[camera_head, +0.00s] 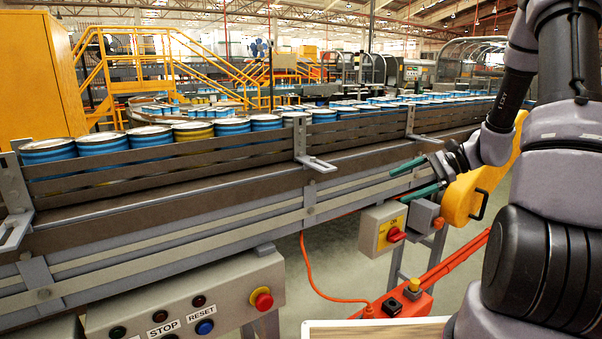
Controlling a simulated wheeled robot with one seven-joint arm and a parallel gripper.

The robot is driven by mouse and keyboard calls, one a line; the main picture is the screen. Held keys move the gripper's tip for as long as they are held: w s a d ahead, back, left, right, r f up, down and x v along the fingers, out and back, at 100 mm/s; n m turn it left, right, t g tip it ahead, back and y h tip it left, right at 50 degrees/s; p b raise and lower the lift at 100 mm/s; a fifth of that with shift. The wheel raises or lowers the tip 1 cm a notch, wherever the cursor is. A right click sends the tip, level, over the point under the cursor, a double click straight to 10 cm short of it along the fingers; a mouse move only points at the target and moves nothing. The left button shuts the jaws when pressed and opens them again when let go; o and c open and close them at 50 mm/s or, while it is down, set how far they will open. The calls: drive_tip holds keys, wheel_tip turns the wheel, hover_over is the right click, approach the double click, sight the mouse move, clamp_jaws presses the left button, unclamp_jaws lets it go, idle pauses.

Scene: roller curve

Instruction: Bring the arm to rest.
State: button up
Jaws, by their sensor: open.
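My gripper (406,180) shows right of centre, with its two green fingers spread apart and pointing left. It is open and nothing is between the fingers. It is in front of the conveyor's side rail, above a grey and yellow switch box. My arm (516,80) comes down from the upper right and bends back at the wrist. Whether the fingers touch the rail cannot be told from this view.
A conveyor (200,205) carries several blue-striped cans (123,140) behind side rails. Below are a button panel (185,300), the switch box (382,229) with a red knob, and a red floor device (405,300). A pale board edge (375,327) lies at bottom centre.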

drive_tip(key=s+a+r+n+t+h, duration=0.1)
drive_tip(key=s+r+n+h, duration=0.3)
drive_tip(key=s+r, duration=0.5)
drive_tip(key=s+a+r+n+t+h, duration=0.2)
drive_tip(key=s+r+n+t+h, duration=0.2)
drive_tip(key=s+r, duration=0.6)
wheel_tip(320, 180, up, 3)
drive_tip(key=shift+s+f+n+h, duration=0.1)
drive_tip(key=shift+s+n+h, duration=0.15)
drive_tip(key=shift+n+h, duration=0.6)
